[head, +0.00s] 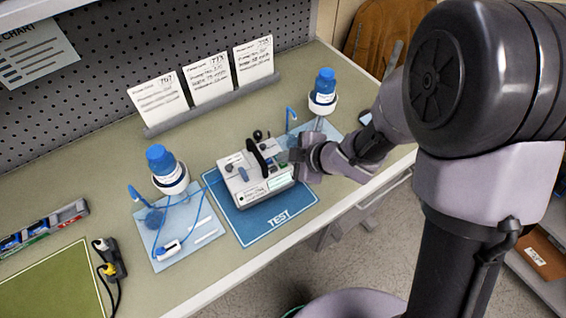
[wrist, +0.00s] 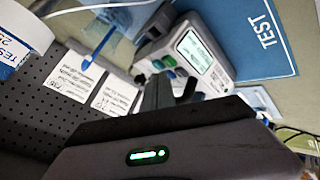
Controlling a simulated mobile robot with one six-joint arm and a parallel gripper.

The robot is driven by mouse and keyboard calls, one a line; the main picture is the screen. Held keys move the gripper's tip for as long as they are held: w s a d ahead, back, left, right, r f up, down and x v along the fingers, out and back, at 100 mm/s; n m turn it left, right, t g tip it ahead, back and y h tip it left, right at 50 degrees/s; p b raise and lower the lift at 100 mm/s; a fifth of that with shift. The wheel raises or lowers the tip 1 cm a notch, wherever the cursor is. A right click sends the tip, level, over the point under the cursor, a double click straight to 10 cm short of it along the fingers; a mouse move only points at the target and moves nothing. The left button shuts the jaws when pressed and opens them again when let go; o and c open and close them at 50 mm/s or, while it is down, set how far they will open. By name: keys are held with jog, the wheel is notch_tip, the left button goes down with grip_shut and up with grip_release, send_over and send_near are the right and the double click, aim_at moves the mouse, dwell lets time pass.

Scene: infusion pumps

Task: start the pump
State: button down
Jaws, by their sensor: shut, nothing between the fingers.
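The pump (head: 232,184) is a light grey box with a dark handle and knobs on top. It sits on the blue TEST mat (head: 243,229). In the wrist view the pump (wrist: 205,30) shows a lit screen and small green and dark controls beside it. My gripper (head: 297,158) is at the pump's right side in the head view, shut and empty. In the wrist view its dark fingers (wrist: 165,95) cover part of the pump's near side. I cannot tell whether they touch it.
Blue-capped bottles stand left (head: 161,160) and right (head: 325,82) of the pump, on light blue sheets with tubing. Written cards (head: 208,77) stand in a rack behind. A green mat (head: 50,290) and dark plugs (head: 111,262) lie at left. The bench's front edge is close.

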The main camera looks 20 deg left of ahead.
aim_at(286, 168)
jog(key=shift+f, duration=0.45)
jog(key=shift+f+b, duration=0.45)
jog(key=shift+b, duration=0.25)
jog(key=shift+r, duration=0.15)
dwell(0.4)
jog(key=shift+r+p, duration=0.8)
jog(key=shift+p, duration=0.1)
notch_tip(286, 168, up, 5)
jog(key=p, duration=0.4)
jog(key=shift+p, duration=0.35)
